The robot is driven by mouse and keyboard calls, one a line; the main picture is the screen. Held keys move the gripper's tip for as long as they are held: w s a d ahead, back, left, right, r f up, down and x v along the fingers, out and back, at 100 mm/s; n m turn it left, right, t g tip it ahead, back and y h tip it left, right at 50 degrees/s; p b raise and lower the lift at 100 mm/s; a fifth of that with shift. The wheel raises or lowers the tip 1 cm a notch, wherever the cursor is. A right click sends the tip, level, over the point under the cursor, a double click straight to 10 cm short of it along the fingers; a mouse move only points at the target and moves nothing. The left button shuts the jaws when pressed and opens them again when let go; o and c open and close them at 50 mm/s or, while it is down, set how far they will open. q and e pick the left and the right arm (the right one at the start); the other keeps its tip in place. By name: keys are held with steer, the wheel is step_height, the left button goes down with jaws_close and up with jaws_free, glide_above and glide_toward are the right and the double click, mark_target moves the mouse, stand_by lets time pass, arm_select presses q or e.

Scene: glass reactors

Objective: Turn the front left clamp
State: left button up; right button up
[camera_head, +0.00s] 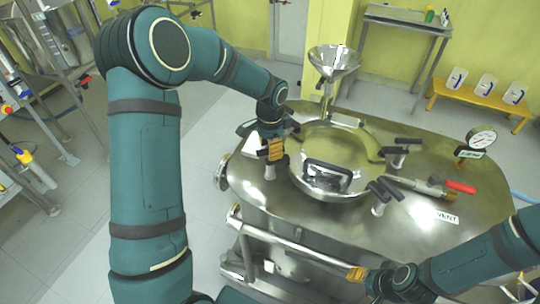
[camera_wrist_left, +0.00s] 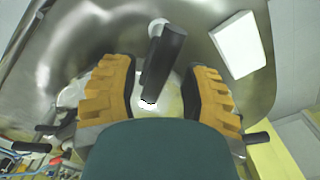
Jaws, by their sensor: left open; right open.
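The front left clamp shows in the left wrist view as a dark bar handle (camera_wrist_left: 163,62) on a pale round base. My left gripper (camera_wrist_left: 160,92) is open, with its orange ribbed pads on either side of the handle; I see a gap on both sides. In the head view my left gripper (camera_head: 275,152) points down at the left of the round lid (camera_head: 330,148) and hides most of this clamp; its pale post (camera_head: 270,172) shows below. My right gripper (camera_head: 357,274) is low at the front of the vessel, holding nothing visible.
Other black-handled clamps stand at the lid's front right (camera_head: 383,190) and right (camera_head: 402,148). A steel funnel (camera_head: 334,60) rises behind the lid. A red-handled valve (camera_head: 458,186) and a gauge (camera_head: 481,137) are at the right. A rail (camera_head: 290,243) runs along the vessel's front.

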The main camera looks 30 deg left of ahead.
arm_select(q)
step_height(320, 180, up, 7)
steer(key=shift+r, duration=0.2)
stand_by(0.6)
